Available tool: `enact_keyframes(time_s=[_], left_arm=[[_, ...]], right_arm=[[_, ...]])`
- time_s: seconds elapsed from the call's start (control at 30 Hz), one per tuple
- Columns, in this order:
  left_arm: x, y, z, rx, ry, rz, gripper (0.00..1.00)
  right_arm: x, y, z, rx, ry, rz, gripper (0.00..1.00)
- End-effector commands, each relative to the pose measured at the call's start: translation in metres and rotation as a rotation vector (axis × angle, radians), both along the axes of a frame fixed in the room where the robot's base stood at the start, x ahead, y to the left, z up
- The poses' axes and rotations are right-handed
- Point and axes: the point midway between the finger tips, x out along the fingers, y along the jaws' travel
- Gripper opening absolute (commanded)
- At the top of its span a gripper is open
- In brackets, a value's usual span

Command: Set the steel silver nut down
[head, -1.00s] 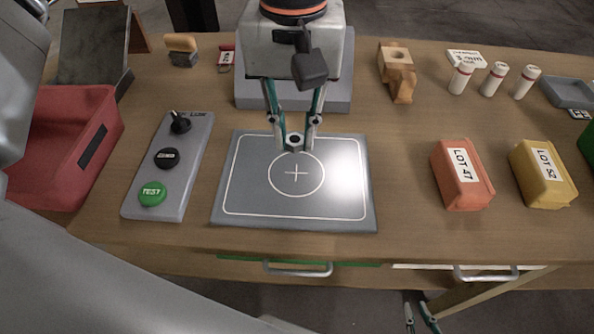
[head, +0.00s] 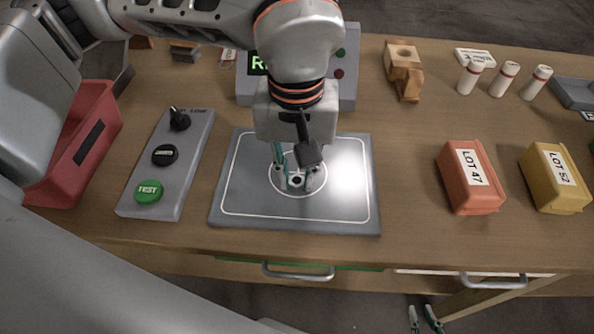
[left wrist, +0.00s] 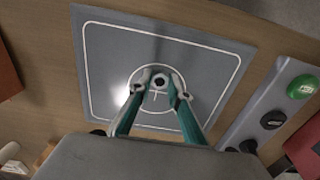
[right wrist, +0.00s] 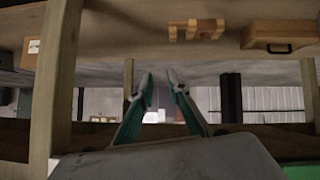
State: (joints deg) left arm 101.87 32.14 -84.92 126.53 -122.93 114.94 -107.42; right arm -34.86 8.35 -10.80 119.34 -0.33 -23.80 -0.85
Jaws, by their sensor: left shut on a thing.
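The steel silver nut (head: 297,181) is a small ring with a dark hole, held between the fingertips of my left gripper (head: 296,178). It also shows in the left wrist view (left wrist: 160,82), inside the white circle and beside the cross mark. The grey plate (head: 240,202) lies under it on the table. The nut is low over the plate; I cannot tell whether it touches. My left gripper is shut on the nut. My right gripper (right wrist: 160,85) is open and empty, below the table's front edge; its tips show at the bottom of the head view (head: 427,318).
Left of the plate stands a grey button panel (head: 190,155), with a red bin (head: 100,120) beyond it. A grey device (head: 346,70) stands behind. Bare table separates plate and blocks.

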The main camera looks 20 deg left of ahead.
Motion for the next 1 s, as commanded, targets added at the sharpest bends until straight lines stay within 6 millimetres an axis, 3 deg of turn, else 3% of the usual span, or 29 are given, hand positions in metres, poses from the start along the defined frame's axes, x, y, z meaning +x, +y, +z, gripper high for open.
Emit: enact_keyframes(time_s=[0.17, 0.2, 0.27, 0.67, 0.77, 1.0], left_arm=[[0.0, 0.0, -0.004, 0.001, 0.001, 0.0, 0.0], [0.0, 0.0, -0.004, 0.001, 0.001, 0.0, 0.23], [0.0, 0.0, -0.003, 0.001, 0.0, 0.0, 0.35], [0.0, 0.0, 0.002, 0.0, -0.002, 0.0, 0.35], [0.001, 0.0, 0.013, 0.0, -0.006, 0.0, 0.35], [0.001, 0.0, 0.062, 0.0, -0.008, 0.002, 0.35]], right_arm=[[0.0, 0.0, 0.0, 0.001, -0.002, 0.001, 0.16], [0.001, 0.001, 0.001, 0.002, -0.003, 0.001, 0.16], [0.001, 0.001, 0.002, 0.002, -0.004, 0.002, 0.16], [0.003, 0.001, 0.005, 0.002, -0.01, 0.002, 0.16], [0.003, 0.001, 0.004, 0.001, -0.007, 0.001, 0.16], [0.002, 0.001, 0.006, 0.003, -0.003, -0.005, 0.16]])
